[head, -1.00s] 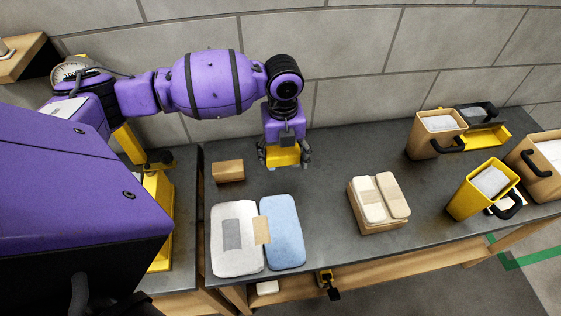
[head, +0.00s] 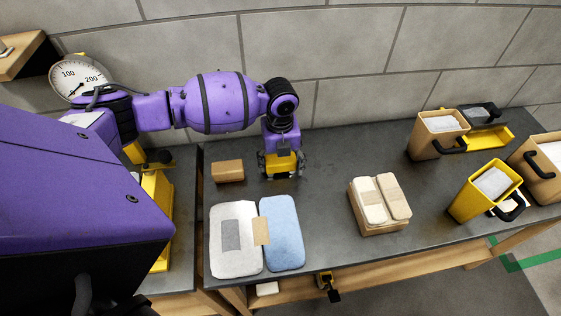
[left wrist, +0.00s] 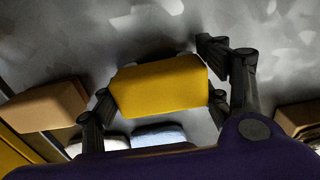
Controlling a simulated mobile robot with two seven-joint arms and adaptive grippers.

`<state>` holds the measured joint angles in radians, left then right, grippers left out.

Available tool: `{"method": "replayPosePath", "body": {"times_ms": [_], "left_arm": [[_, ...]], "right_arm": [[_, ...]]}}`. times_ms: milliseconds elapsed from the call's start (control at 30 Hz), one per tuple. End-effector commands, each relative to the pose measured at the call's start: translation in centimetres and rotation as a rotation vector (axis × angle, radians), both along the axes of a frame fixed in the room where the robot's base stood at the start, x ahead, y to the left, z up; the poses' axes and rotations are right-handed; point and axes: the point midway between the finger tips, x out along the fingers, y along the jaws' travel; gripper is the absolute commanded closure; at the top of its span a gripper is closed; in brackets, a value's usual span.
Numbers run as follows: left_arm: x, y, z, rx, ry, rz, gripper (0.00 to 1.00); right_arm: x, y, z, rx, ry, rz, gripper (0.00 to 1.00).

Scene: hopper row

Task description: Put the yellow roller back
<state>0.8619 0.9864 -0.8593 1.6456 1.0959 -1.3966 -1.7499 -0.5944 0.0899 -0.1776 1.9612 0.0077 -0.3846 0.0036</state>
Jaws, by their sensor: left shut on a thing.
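My left gripper (head: 282,172) is shut on the yellow roller (head: 280,161), low over the back of the grey bench, just right of a small brown block. In the left wrist view the yellow roller (left wrist: 160,84) looks like a smooth block with rounded edges, with the fingers (left wrist: 162,105) on its left and right sides. Whether its underside touches the bench I cannot tell. My right gripper is not in view.
The brown block (head: 228,171) stands close left. White (head: 236,260) and blue (head: 281,230) pads lie in front. A box with cream pads (head: 380,228) is to the right. A brown bin (head: 437,146) and yellow bin (head: 478,203) stand farther right. Bare bench (head: 335,175) lies between.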

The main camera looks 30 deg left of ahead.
Motion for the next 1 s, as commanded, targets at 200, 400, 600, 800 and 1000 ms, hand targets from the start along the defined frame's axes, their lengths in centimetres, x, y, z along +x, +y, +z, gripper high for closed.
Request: {"method": "replayPosePath", "body": {"times_ms": [200, 400, 600, 800, 1000], "left_arm": [[-0.1, 0.0, -0.3, 0.0, 0.001, 0.0, 0.12], [-0.1, 0.0, -0.3, 0.0, 0.001, 0.0, 0.12], [0.0, 0.0, 0.1, 0.0, 0.0, 0.0, 0.12], [0.1, 0.0, 3.0, 0.0, -0.004, -0.002, 0.12], [0.0, 0.0, 7.4, 0.0, -0.003, -0.001, 0.12]], "right_arm": [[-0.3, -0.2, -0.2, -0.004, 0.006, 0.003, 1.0], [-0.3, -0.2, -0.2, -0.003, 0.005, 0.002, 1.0], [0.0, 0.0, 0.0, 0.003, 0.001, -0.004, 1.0], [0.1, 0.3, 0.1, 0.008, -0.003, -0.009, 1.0], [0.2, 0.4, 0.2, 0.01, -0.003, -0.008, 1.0]]}}
